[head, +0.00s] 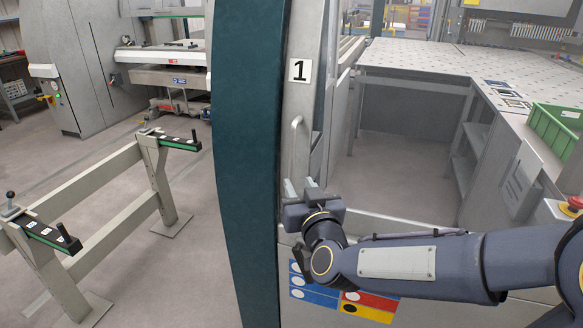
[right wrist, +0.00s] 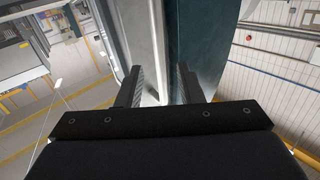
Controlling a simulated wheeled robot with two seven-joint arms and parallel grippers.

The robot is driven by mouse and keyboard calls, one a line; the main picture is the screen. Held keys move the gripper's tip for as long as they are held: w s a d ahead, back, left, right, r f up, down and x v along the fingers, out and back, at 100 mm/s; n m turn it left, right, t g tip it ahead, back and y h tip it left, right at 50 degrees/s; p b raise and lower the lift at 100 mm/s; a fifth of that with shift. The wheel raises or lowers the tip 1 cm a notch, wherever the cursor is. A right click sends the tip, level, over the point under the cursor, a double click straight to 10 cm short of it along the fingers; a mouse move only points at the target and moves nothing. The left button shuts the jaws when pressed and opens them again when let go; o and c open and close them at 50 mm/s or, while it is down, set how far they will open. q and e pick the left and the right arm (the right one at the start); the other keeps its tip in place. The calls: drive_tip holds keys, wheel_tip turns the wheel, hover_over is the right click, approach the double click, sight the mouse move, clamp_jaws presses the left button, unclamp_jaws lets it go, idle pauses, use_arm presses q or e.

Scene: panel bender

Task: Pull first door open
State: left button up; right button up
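The first door (head: 303,100) is a tall grey panel with a "1" label, beside a dark teal column. Its upright light-grey bar handle (head: 296,145) is on the door face below the label. My right gripper (head: 299,186) is at the handle's lower end, and its fingers hide that end. In the right wrist view my right gripper (right wrist: 159,76) has its two dark fingers apart, pointing at the grey door edge (right wrist: 147,35) and the teal panel (right wrist: 190,40). My left gripper is not in view.
A grey stand with rails (head: 85,195) is on the floor at left. A perforated worktable (head: 420,62) is behind the door at right, with a green bin (head: 553,130) and a red button (head: 574,204). Coloured safety stickers (head: 345,298) are below my right arm.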

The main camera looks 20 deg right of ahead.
sight(292, 170)
drive_tip(key=w+p, duration=0.1)
drive_tip(key=w, duration=0.6)
drive_tip(key=shift+w, duration=0.35)
clamp_jaws()
